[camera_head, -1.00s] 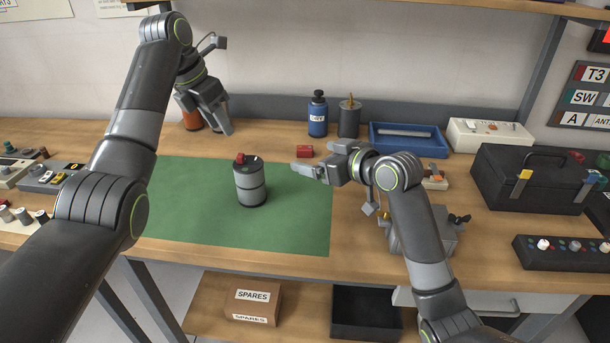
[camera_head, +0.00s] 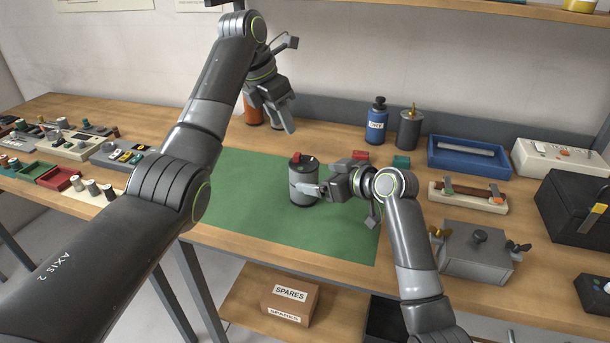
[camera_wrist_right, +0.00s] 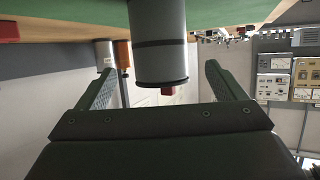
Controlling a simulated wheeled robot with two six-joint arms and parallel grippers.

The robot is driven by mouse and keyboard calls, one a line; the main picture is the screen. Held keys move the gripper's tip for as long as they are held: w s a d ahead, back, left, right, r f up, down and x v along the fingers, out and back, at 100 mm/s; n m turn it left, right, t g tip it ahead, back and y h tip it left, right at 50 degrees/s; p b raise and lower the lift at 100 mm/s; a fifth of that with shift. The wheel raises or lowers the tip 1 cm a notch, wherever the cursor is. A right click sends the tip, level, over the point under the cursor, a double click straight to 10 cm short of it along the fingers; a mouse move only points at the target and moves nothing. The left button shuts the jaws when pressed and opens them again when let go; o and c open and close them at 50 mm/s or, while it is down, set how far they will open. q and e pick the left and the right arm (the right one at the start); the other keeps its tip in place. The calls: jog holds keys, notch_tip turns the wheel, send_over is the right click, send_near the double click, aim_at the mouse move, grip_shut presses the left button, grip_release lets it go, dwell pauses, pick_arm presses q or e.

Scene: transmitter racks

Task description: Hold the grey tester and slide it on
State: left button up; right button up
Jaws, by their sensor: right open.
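The grey tester (camera_head: 304,179) is a grey cylinder with dark bands and a red part on its black top. It stands upright on the green mat (camera_head: 247,208). My right gripper (camera_head: 318,178) is open at the tester's right side, one finger in front of it. In the right wrist view the tester (camera_wrist_right: 159,40) appears upside down between the two spread fingers (camera_wrist_right: 159,85), with gaps at both sides.
A blue bottle (camera_head: 376,122) and a grey canister (camera_head: 410,130) stand behind the mat. A red block (camera_head: 361,155) lies near my right gripper. A blue tray (camera_head: 468,158) and a grey box with knobs (camera_head: 475,252) are at right. The mat's left part is clear.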

aim_at(304, 175)
jog(key=shift+x, duration=3.3)
jog(key=c, duration=1.3)
